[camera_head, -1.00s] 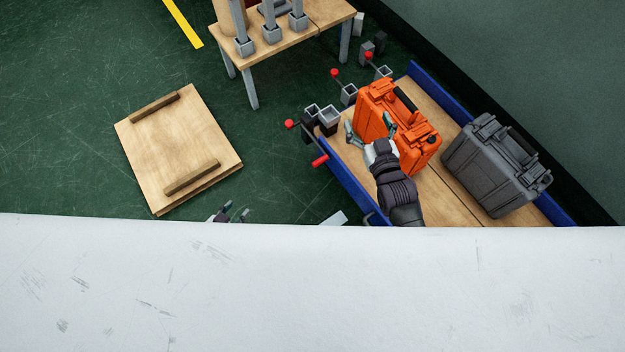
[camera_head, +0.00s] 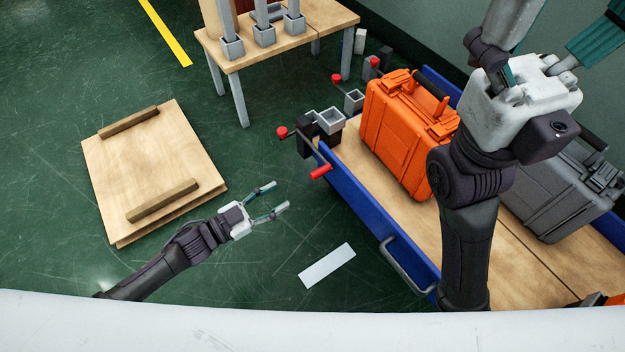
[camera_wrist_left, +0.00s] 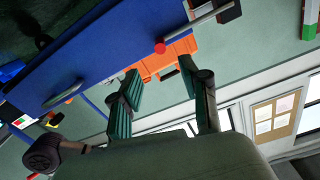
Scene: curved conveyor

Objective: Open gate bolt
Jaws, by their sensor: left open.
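A bolt with red-ended handles sits at the near left corner of the blue-sided cart (camera_head: 355,205). One red knob (camera_head: 282,132) points left and a red grip (camera_head: 320,172) hangs lower, by the blue side. My left gripper (camera_head: 279,196) is open and empty over the green floor, below and left of the red grip, apart from it. In the left wrist view a red knob (camera_wrist_left: 160,47) on a grey rod (camera_wrist_left: 205,22) shows beyond the open fingertips (camera_wrist_left: 160,72). My right gripper (camera_head: 558,30) is raised large above the cart, fingers spread, with nothing seen between them.
An orange case (camera_head: 395,140) and a grey case (camera_head: 560,205) stand on the cart. A wooden table (camera_head: 285,50) is behind. A wooden pallet board (camera_head: 150,165) lies at left. A white strip (camera_head: 327,266) lies on the floor.

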